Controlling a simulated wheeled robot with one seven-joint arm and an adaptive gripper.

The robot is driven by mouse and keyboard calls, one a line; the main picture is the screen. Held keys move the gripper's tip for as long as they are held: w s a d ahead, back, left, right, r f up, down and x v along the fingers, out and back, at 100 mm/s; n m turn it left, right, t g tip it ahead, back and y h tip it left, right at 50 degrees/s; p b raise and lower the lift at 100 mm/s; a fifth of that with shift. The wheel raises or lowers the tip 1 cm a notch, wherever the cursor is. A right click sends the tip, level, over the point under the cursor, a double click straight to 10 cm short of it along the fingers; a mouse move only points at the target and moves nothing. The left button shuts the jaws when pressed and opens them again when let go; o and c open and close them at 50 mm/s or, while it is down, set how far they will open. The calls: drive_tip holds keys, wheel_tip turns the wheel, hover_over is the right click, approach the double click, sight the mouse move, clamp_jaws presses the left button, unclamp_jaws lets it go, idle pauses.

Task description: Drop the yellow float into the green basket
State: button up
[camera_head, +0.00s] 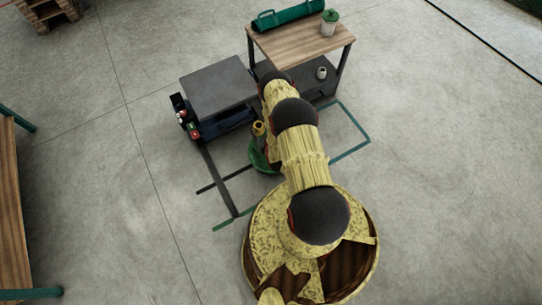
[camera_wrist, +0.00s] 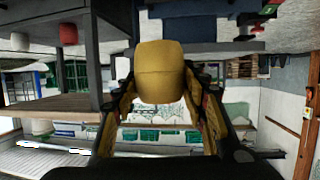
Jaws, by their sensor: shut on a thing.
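The yellow float (camera_wrist: 160,72) is between the two fingers of my gripper (camera_wrist: 160,90) in the wrist view, and the gripper is shut on it. In the head view a small yellow shape, seemingly the float (camera_head: 258,127), shows just left of my arm. A green rounded thing, seemingly the green basket (camera_head: 258,160), is low beside my arm, just below the float in the picture. My arm hides much of the basket, so its opening and contents cannot be made out. The float appears above the basket and apart from it.
A dark grey-topped cart (camera_head: 215,85) with small items on its left side stands behind. A wooden-topped table (camera_head: 300,45) holds a green roll (camera_head: 288,15) and a potted plant (camera_head: 330,22). A wooden bench (camera_head: 10,210) is far left.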

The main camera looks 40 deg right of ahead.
drive_tip(key=s+d+f+b, duration=0.2)
drive_tip(key=f, duration=0.5)
drive_tip(key=s+d+f+m+h+b, duration=0.1)
drive_tip(key=s+d+f+b, duration=0.1)
drive_tip(key=f, duration=0.5)
drive_tip(key=shift+s+d+f+g+b, duration=0.15)
drive_tip(key=shift+s+f+g+b, duration=0.15)
drive_tip(key=shift+s+b, duration=0.15)
drive_tip(key=shift+r, duration=0.1)
drive_tip(key=o, duration=1.2)
drive_tip(key=shift+s, duration=0.1)
drive_tip(key=v, duration=0.7)
drive_tip(key=shift+s, duration=0.1)
